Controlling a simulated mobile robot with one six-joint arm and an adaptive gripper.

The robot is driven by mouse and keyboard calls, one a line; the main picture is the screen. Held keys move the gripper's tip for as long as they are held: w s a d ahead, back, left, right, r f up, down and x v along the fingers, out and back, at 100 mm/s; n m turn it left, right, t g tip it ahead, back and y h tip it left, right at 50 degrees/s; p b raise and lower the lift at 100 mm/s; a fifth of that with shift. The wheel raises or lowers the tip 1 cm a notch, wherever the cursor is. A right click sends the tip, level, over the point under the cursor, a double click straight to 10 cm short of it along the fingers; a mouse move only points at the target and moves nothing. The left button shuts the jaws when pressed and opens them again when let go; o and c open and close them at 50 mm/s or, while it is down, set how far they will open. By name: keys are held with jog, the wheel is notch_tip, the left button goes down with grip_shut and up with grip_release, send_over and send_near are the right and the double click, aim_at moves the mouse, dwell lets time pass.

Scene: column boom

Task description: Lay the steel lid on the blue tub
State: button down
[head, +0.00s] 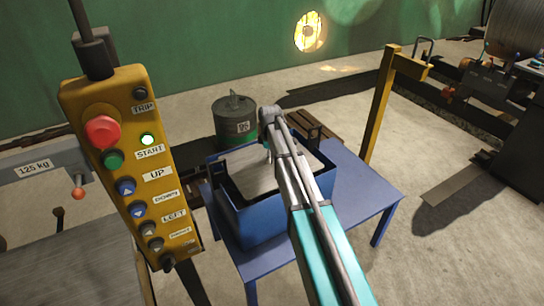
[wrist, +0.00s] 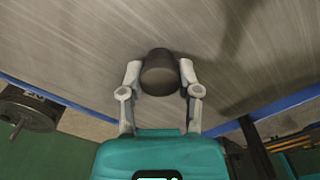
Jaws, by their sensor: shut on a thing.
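The blue tub (head: 275,222) stands on a blue table. The grey steel lid (head: 254,180) shows at the tub's open top, with a dark gap along its left and front edges; I cannot tell whether it rests on the tub or hangs just above it. In the wrist view the lid (wrist: 85,45) fills the upper part, with a blue edge along its lower side. My gripper (head: 268,152) is over the lid, partly hidden by my arm. In the wrist view my gripper (wrist: 160,78) is shut on the lid's dark round knob (wrist: 160,70).
The blue table (head: 358,205) has bare room right of the tub. A dark canister (head: 236,122) and brown slats (head: 316,127) are behind the tub. A yellow button pendant (head: 140,170) hangs at the left front. A yellow post (head: 378,105) stands at the right, before machinery (head: 490,85).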

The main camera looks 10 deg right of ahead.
jog(key=shift+f+b, duration=0.4)
dwell(0.8)
jog(key=shift+c, duration=1.1)
grip_release()
